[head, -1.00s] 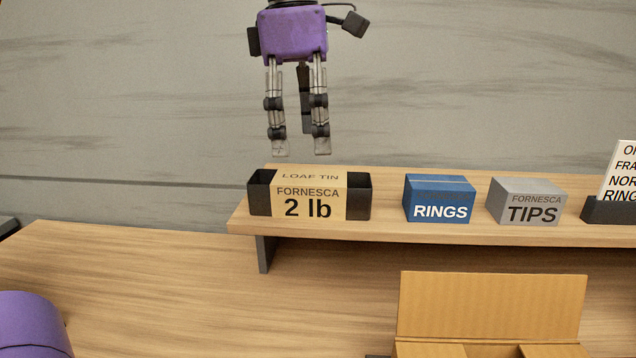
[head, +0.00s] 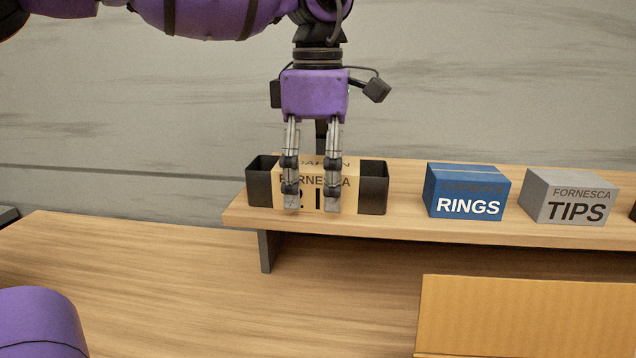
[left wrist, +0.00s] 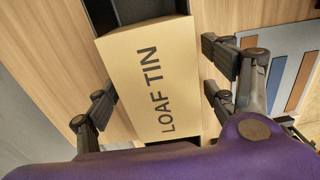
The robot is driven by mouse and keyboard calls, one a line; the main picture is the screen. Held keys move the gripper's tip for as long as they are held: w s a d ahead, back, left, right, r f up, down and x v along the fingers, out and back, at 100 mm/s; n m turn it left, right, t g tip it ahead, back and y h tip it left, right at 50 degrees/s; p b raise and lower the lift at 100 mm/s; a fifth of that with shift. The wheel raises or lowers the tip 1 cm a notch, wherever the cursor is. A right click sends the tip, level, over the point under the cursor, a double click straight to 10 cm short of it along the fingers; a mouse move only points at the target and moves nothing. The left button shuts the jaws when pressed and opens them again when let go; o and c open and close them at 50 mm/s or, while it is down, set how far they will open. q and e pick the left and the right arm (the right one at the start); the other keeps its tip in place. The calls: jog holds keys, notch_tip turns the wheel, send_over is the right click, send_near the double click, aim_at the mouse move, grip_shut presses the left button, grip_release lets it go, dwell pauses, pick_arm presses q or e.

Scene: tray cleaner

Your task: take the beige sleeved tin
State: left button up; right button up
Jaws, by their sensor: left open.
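The beige sleeved tin (head: 312,182) is a dark loaf tin with a beige band, standing at the left end of the raised wooden shelf. Its dark open ends show on both sides of the band. My left gripper (head: 311,209) points down over it and is open. Two fingers hang in front of the band and partly hide its lettering; the far finger is mostly hidden behind. In the left wrist view the tin's top, marked LOAF TIN (left wrist: 152,75), lies between the spread fingers, with gaps visible on both sides. My right gripper is not in view.
A blue RINGS box (head: 466,192) and a grey TIPS box (head: 568,197) stand to the right on the shelf (head: 405,228), clear of the gripper. An open cardboard box (head: 530,315) is at the lower right. The tabletop at left is bare.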

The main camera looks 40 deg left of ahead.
pick_arm(q)
jog(key=c, duration=1.5)
jog(key=shift+o, duration=0.2)
jog(key=shift+r, duration=0.1)
